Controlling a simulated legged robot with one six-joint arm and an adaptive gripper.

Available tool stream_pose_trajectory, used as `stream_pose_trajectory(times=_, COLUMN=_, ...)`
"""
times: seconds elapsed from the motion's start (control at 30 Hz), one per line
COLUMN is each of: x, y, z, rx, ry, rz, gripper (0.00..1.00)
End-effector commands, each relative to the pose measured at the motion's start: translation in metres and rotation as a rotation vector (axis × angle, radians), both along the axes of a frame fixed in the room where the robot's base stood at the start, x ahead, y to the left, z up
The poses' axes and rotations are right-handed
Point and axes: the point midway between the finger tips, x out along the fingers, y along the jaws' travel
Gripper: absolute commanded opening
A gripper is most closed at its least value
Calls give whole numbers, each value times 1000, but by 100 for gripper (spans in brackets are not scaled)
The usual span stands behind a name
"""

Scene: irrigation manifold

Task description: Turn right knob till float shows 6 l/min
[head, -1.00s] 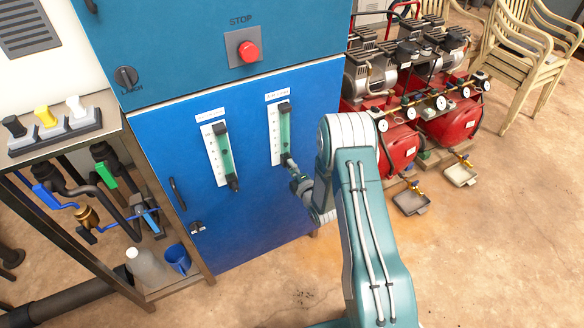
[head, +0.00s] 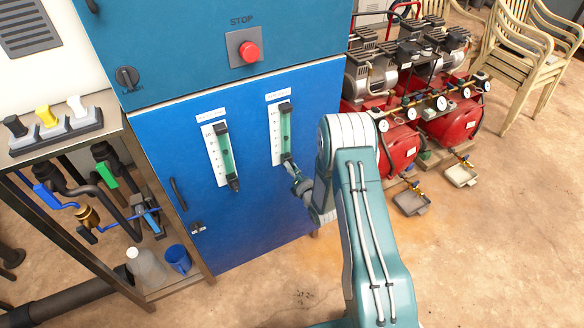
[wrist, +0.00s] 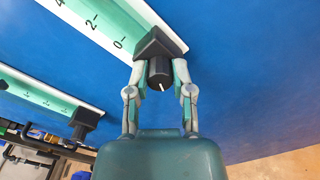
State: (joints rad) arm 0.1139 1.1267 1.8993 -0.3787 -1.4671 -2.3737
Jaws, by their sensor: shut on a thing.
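The right flowmeter (head: 285,135) is a green tube with a white scale on the blue cabinet door; its float is too small to read in the head view. In the wrist view its lower scale (wrist: 110,32) shows marks 0, 2 and 4, with no float visible there. The black right knob (wrist: 159,74) with a white pointer line sits at its lower end. My gripper (wrist: 160,75) is shut on this knob, one finger on each side. In the head view my gripper (head: 293,174) is at the foot of the right flowmeter, and the knob is mostly hidden.
The left flowmeter (head: 223,157) with its own black knob (wrist: 84,120) is beside it. A red stop button (head: 249,52) is above. Red compressors (head: 447,118) stand to the right. A rack with valves (head: 107,174) stands left.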

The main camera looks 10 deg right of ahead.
Motion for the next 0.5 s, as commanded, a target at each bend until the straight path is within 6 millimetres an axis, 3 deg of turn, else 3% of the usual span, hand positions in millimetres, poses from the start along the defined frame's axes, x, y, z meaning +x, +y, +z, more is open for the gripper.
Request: stream_pose_trajectory(times=0.5, x=-4, y=1, z=-7, rx=-146, ry=-20, rz=4, gripper=0)
